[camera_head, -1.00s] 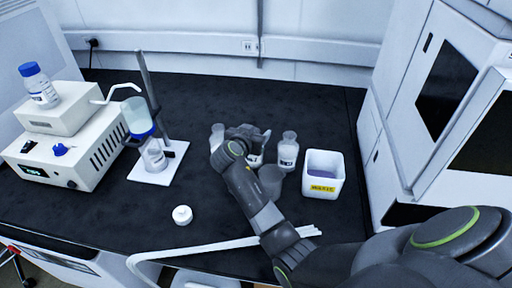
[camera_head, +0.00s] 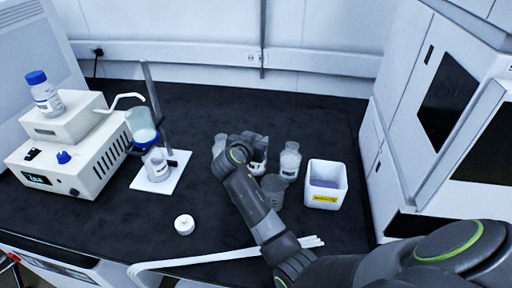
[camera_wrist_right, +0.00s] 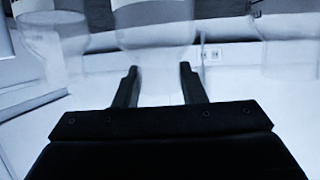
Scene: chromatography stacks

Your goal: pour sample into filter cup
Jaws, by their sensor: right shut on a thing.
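Three clear bottles stand in a row mid-bench: a left one (camera_head: 219,144), a middle one (camera_head: 259,167) and a right one (camera_head: 289,162). My right gripper (camera_wrist_right: 158,82) is shut on the middle bottle, which shows between its fingers in the right wrist view (camera_wrist_right: 155,32). My right wrist hides much of that bottle in the head view. My left gripper is not in view.
A white device (camera_head: 75,160) with a blue-capped bottle (camera_head: 43,94) on top stands at the left. A white bin (camera_head: 326,197) is to the right of the bottles. A white cap (camera_head: 184,224) lies in front. The dark bench (camera_head: 120,225) is clear around it.

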